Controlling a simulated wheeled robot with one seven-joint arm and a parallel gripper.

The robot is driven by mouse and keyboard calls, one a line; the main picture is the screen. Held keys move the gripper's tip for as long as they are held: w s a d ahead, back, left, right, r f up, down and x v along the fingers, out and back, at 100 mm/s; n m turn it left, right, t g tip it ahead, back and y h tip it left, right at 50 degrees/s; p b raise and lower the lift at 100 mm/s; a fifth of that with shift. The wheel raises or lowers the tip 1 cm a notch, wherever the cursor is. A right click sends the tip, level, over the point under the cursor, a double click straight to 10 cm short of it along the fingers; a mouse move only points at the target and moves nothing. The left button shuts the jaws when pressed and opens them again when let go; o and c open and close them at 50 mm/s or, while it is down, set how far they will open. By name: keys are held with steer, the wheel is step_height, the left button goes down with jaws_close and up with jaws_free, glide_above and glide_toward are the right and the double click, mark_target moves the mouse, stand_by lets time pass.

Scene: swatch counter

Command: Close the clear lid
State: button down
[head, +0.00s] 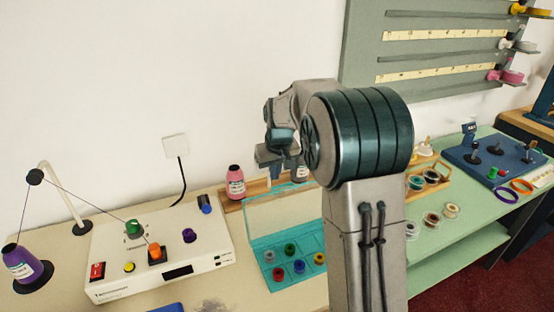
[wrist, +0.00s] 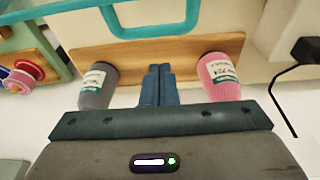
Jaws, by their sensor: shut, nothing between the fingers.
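A teal box (head: 262,244) sits on the counter in the head view, with several coloured bobbins in it. Its clear lid (head: 281,213) with a teal rim stands raised at the box's back; its right end is hidden behind my arm. In the wrist view a teal rim with a loop (wrist: 150,31), seemingly the lid's edge, crosses the top. My gripper (head: 268,157) is up above the lid in the head view, partly hidden by my own arm. In the wrist view its fingers (wrist: 159,70) are together and empty, apart from the teal loop in the picture.
A pink thread cone (head: 235,182) and a grey one (wrist: 98,85) stand on a wooden rack (wrist: 135,60) behind the lid. A white winding machine (head: 160,255) stands left of the box. Loose bobbins (head: 432,219) lie on the green counter to the right.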

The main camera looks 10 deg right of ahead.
steer(key=s, duration=0.3)
steer(key=shift+d+p, duration=0.3)
steer(key=shift+p, duration=0.1)
steer(key=shift+s, duration=0.1)
steer(key=shift+d+b, duration=0.15)
steer(key=shift+b, duration=0.15)
